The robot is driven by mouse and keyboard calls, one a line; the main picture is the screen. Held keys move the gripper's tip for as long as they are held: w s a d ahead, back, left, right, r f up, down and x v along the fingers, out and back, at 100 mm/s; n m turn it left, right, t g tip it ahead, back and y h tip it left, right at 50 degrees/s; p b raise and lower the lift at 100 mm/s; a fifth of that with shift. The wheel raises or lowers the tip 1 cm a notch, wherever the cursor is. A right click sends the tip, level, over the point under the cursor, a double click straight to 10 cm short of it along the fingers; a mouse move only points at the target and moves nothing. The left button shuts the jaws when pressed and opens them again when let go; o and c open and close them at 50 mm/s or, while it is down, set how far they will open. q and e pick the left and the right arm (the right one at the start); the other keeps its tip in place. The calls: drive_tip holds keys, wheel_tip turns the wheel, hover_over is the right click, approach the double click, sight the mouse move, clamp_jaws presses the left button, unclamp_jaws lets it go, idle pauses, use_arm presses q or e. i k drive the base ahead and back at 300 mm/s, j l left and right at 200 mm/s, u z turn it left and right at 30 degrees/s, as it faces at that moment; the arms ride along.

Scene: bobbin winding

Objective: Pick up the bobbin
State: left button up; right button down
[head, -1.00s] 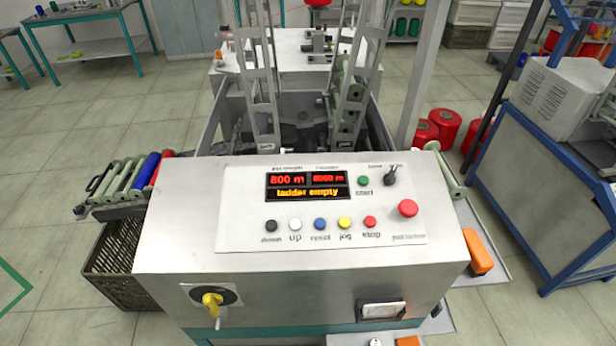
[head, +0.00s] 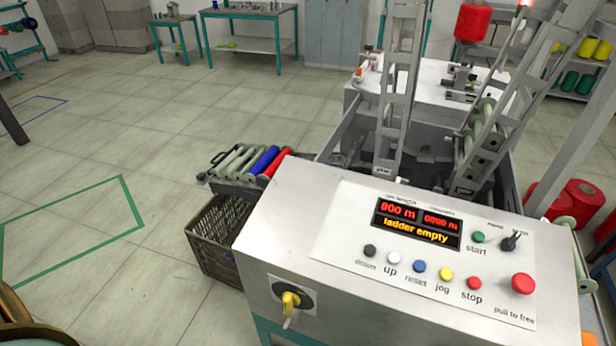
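Several bobbins lie side by side in a tray on the left side of the winding machine (head: 330,215). A blue bobbin (head: 264,160) and a red bobbin (head: 275,165) lie at the right end of this row, and pale green empty bobbins (head: 236,158) lie to their left. More pale green bobbins (head: 487,125) sit in the ladder at the machine's back right. The display (head: 418,222) reads "ladder empty". Neither of my grippers shows in the head view.
A dark crate (head: 215,240) stands on the floor under the tray. A green line (head: 128,200) marks the floor at left, where the floor is clear. Large red spools (head: 575,205) stand at right. Teal-framed tables (head: 250,14) stand at the back.

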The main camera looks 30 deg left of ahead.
sight(287, 149)
drive_tip(key=z, duration=0.35)
drive_tip(key=j+z, duration=0.25)
drive_tip(key=j, duration=0.25)
drive_tip(key=k+j+z, duration=0.1)
drive_tip(key=j+z, duration=0.15)
drive_tip(key=j, duration=0.2)
drive_tip(key=k+j+z, duration=0.1)
drive_tip(key=j+z, duration=0.2)
drive_tip(key=j, duration=0.2)
